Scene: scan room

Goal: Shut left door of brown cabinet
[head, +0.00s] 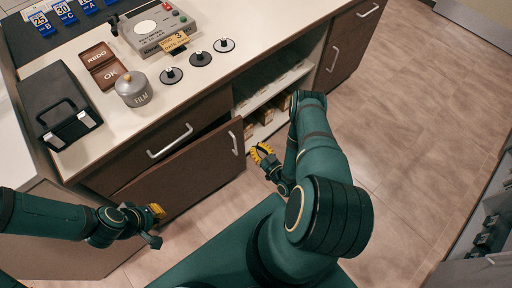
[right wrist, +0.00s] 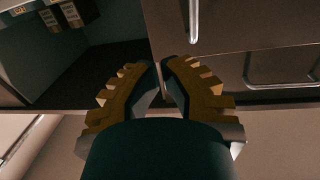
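The brown cabinet (head: 110,180) stands under the counter. Its left door (head: 190,178) hangs ajar, with a dark gap below the drawer front and its upright handle (head: 234,143) near the free edge. The door and its handle also show at the top of the right wrist view (right wrist: 230,25). My right gripper (head: 265,155) is just right of the door's free edge, in front of the open shelves, empty, its fingertips nearly together. My left gripper (head: 155,225) is low in front of the door's left part, its fingers apart and nothing between them.
The drawer (head: 190,128) above the door has a bar handle. Open shelves (head: 275,90) with boxes lie right of it, then a further brown door (head: 350,50). The countertop (head: 225,72) carries a film canister (head: 133,90) and other items. The floor (head: 425,130) at right is clear.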

